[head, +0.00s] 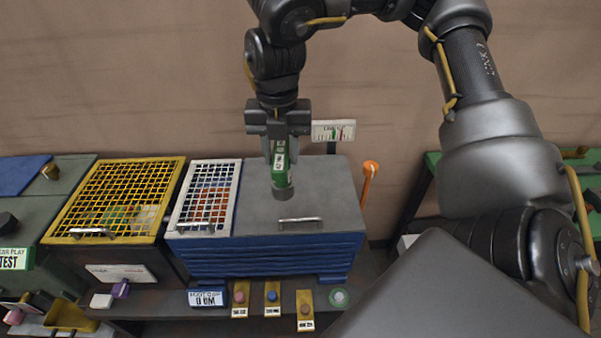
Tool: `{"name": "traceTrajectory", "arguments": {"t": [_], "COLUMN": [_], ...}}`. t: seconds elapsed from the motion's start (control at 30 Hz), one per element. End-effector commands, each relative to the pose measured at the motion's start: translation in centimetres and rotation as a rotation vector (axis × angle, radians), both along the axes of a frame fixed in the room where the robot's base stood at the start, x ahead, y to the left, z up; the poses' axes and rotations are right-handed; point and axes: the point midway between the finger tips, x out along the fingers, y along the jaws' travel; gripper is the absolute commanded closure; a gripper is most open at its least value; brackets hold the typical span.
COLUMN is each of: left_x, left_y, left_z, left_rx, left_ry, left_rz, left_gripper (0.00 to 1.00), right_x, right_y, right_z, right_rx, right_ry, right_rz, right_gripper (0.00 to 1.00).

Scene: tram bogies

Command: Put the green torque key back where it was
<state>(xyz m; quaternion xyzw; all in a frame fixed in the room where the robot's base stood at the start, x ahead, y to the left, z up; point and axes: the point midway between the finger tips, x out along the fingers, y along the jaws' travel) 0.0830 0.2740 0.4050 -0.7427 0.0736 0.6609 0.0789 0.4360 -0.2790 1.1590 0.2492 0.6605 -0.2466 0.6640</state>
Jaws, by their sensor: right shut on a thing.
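My right gripper (279,135) points down over the blue cabinet (270,258) and is shut on the green torque key (281,172). The key is upright, green with white labels. Its lower end meets or hangs just over a dark round piece (284,194) on the cabinet's grey top (325,185); I cannot tell whether they touch or are one part. The gripper hides the key's upper end. My left gripper is not in view.
A white mesh lid (207,195) and a yellow mesh cage (115,200) are to the left. An orange-handled lever (369,180) stands at the right side. A gauge plate (333,131) is behind. Small yellow holders with coloured knobs (272,295) line the front ledge.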

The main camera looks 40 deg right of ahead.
Motion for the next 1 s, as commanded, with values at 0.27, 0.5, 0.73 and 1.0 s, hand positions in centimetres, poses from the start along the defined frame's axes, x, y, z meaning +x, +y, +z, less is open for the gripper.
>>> {"name": "traceTrajectory", "arguments": {"t": [0.27,0.5,0.73,1.0], "left_x": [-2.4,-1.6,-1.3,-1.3], "left_y": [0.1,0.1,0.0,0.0], "left_z": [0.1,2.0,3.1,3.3], "left_rx": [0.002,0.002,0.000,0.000], "left_ry": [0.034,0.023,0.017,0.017], "left_rz": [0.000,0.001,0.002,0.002], "left_gripper": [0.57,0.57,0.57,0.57], "right_x": [0.1,2.6,5.6,7.4], "right_y": [-0.3,-4.1,-8.5,-10.8], "right_z": [0.0,-1.8,-5.5,-9.0], "right_rx": [0.001,0.002,0.002,0.002], "right_ry": [0.000,0.004,0.006,0.001], "right_rz": [0.066,0.056,0.059,0.062], "right_gripper": [1.00,1.00,1.00,1.00]}}
